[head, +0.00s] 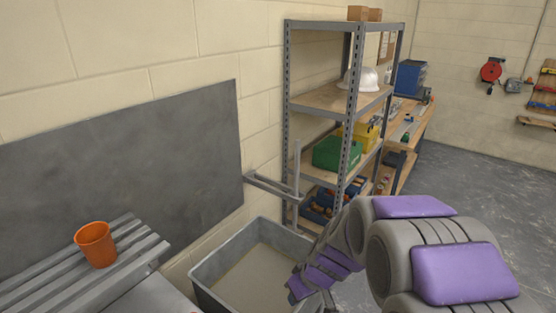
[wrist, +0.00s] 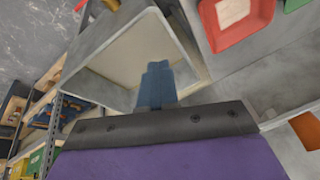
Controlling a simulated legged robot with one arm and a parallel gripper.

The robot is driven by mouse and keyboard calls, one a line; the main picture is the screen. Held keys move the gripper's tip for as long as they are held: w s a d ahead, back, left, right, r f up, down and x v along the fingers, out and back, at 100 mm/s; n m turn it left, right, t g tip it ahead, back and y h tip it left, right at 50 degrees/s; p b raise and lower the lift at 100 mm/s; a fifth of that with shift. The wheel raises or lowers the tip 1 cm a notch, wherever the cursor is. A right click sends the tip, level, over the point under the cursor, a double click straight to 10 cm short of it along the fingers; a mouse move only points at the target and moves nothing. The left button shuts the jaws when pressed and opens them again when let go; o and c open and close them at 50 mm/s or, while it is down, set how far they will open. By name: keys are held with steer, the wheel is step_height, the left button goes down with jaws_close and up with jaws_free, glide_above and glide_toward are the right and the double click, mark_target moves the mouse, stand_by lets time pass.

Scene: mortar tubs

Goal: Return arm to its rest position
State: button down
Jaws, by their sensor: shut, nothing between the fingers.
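My gripper (wrist: 156,82) shows in the wrist view as narrow blue fingers held together, with nothing between them. In that view it lies over the grey mortar tub (wrist: 92,82), whose inside is pale. In the head view my grey and purple arm reaches from the lower right toward the same tub (head: 205,284); the fingertips are hard to make out there. The tub holds a flat, pale grey-beige layer. I cannot tell how far the fingers are above it.
An orange cup (head: 95,245) stands on a slatted grey rack (head: 62,273) at left. A metal shelf unit (head: 291,70) with bins stands behind the tub, near a wall bracket (head: 272,187). A red tray (wrist: 212,40) shows in the wrist view. Floor (head: 480,190) at right is clear.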

steer(key=s+d+r+m+g+h+b, duration=0.1)
steer(key=s+d+m, duration=0.1)
steer(key=s, duration=0.7)
steer(key=s+d+r+m+g+h+b, duration=0.1)
steer(key=s+d, duration=0.3)
steer(key=s, duration=0.6)
steer(key=s+d+r+m+g+h+b, duration=0.1)
steer(key=s+d+r+m+b, duration=0.1)
steer(key=s, duration=0.8)
steer(key=shift+d+m+g+h+b, duration=0.4)
steer(key=shift+d+m+b, duration=0.2)
steer(key=shift+d+b, duration=0.15)
steer(key=shift+r, duration=0.1)
